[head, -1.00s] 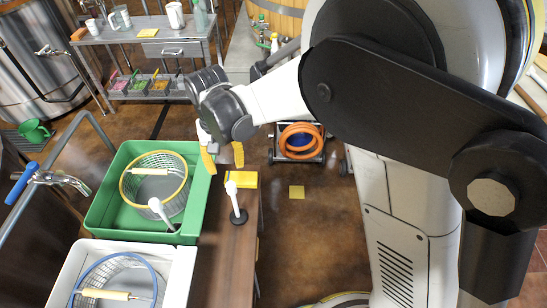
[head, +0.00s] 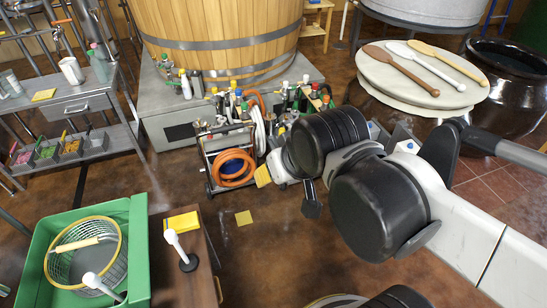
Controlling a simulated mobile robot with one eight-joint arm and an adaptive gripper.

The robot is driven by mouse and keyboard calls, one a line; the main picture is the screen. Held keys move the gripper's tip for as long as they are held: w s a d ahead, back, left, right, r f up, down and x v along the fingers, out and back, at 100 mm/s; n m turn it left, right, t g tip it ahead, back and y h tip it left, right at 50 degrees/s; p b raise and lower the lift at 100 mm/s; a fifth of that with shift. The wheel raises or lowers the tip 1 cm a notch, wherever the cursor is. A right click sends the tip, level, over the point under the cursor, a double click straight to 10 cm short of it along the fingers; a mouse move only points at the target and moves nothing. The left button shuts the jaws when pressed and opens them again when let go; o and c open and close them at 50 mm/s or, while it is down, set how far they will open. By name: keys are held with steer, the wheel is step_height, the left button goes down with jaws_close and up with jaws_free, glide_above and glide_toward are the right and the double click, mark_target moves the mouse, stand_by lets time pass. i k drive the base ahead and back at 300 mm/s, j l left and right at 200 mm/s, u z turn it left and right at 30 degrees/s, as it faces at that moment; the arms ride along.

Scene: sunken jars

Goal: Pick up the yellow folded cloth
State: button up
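Another yellow folded cloth (head: 44,95) lies on the metal cart at the far left. A flat yellow square (head: 244,218) lies on the floor to the right of the bench. My gripper (head: 265,176) is up and to the right of the bench cloth, apart from it. One yellow fingertip shows; the other finger is hidden or unclear, so its opening cannot be told.
A yellow-rimmed basket (head: 85,250) sits in the green tub. A bottle caddy with an orange hose (head: 234,167) stands behind my gripper. Brown floor between is mostly clear.

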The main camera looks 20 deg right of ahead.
mark_target(182, 223)
steer(key=u, duration=2.05)
steer(key=z, duration=1.25)
steer(key=u, duration=1.25)
steer(key=l+u, duration=0.2)
steer(key=l, duration=0.3)
steer(key=k+l+u, duration=0.1)
steer(key=l+u, duration=0.15)
steer(key=l, duration=0.25)
steer(key=k+l+u, duration=0.2)
steer(key=l, duration=0.3)
steer(key=i+l, duration=0.05)
steer(key=i, duration=0.05)
